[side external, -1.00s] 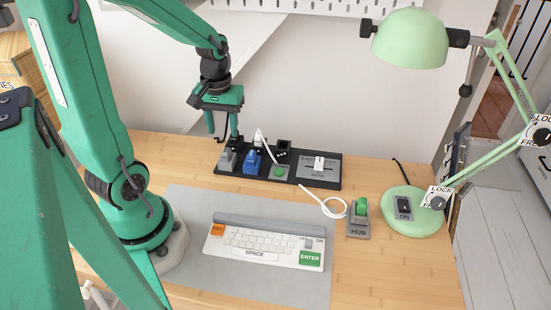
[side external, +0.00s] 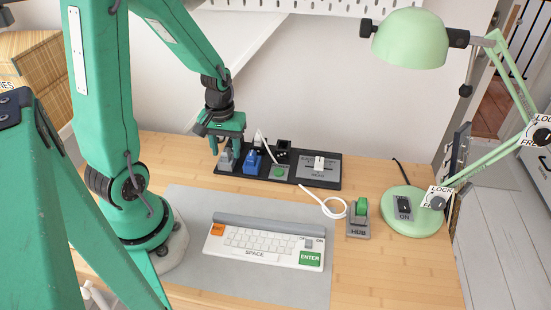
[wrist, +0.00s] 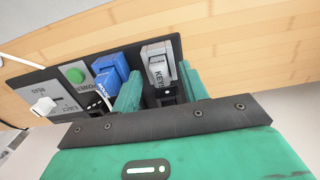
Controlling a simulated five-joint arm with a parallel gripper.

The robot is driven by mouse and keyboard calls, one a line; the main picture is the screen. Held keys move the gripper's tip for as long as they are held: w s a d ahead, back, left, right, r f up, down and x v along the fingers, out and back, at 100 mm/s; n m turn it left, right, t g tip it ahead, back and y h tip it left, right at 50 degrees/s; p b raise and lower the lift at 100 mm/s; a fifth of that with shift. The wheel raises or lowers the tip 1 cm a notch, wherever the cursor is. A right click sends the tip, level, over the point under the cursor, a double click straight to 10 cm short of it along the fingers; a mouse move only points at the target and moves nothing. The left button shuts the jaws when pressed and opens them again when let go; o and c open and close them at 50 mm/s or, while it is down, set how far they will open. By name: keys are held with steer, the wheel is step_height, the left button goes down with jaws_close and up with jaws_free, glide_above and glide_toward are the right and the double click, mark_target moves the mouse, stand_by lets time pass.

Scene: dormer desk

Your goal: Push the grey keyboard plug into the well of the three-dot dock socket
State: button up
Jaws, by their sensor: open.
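The grey keyboard plug (side external: 226,160) sits at the left end of the black dock (side external: 262,176). In the wrist view the plug (wrist: 157,66) carries partly covered "KEY" lettering. My gripper (side external: 228,150) is open and low over the dock's left end. In the wrist view its fingers (wrist: 160,80) stand on either side of the plug, with a gap still visible. A black socket (wrist: 168,93) lies just behind the plug, partly hidden by my gripper. I cannot read its dots. Another black socket (side external: 284,146) stands further right at the dock's back.
A blue plug (side external: 252,162) stands close beside my gripper's right finger. A green button (side external: 279,173), a white cable (side external: 322,203) and a grey slider panel (side external: 319,170) are further right. The keyboard (side external: 265,243), hub (side external: 358,218) and lamp (side external: 410,210) stand in front and right.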

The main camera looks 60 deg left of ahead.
steer(key=shift+f, duration=0.25)
jaws_close()
steer(key=c, duration=0.8)
jaws_free()
jaws_close()
steer(key=shift+r, duration=0.8)
steer(key=shift+r, duration=0.35)
steer(key=shift+r, duration=0.35)
